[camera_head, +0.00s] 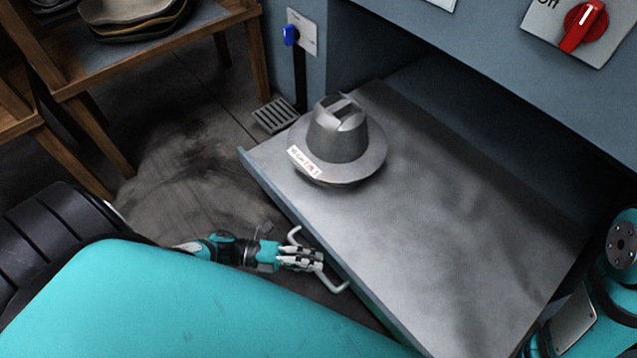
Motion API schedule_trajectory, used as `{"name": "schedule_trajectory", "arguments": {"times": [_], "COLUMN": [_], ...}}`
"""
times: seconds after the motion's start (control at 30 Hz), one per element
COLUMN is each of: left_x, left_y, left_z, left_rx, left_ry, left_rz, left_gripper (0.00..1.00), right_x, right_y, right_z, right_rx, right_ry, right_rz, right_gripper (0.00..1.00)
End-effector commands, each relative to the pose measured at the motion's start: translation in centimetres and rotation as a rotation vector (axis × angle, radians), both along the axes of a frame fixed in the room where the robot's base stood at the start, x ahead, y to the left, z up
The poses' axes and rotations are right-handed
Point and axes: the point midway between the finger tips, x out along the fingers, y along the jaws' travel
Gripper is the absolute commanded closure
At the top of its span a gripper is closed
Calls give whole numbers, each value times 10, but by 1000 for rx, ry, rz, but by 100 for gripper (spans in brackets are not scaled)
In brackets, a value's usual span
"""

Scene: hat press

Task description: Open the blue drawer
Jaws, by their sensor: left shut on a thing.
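The drawer (440,200) has a blue front edge and a flat grey metal top surface. It stands well out from the blue-grey machine. A pale curved handle (335,287) sticks out from its front edge. My left gripper (312,262) is at the handle and shut on it, its fingers partly covering the bar. A grey metal hat form (340,138) with a small label stands upright on the drawer near its left corner. My right arm shows at the right edge, but its gripper is not in view.
A wooden table (180,45) with stacked hat-like pieces (130,15) stands at the upper left. The machine carries a red knob (585,22) and a small blue switch (290,35). A grated pedal (275,116) sits on the floor beside the drawer.

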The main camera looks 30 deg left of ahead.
Motion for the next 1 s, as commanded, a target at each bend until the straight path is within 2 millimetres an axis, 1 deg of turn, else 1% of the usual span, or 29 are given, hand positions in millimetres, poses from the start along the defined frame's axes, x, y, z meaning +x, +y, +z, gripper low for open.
{"name": "schedule_trajectory", "arguments": {"times": [0.03,0.33,0.37,0.43,0.47,0.83,0.93,1.0], "left_x": [-3,-3,-3,-3,-3,-2,-7,-11], "left_y": [4,4,4,4,3,4,12,23], "left_z": [-6,-6,-6,-6,-6,-2,-1,0], "left_rx": [18,18,18,17,16,7,8,8], "left_ry": [6,5,5,6,6,3,3,4], "left_rz": [3,3,3,3,3,2,1,3], "left_gripper": [100,100,88,79,77,77,77,77], "right_x": [0,0,0,0,0,1,1,1], "right_y": [0,0,0,0,0,0,0,0], "right_z": [-1,-1,-1,-1,-1,0,0,0], "right_rx": [0,0,0,0,0,0,0,0], "right_ry": [1,1,1,1,1,1,1,1], "right_rz": [0,0,0,0,0,-1,0,0], "right_gripper": [60,60,60,60,60,60,60,60]}}
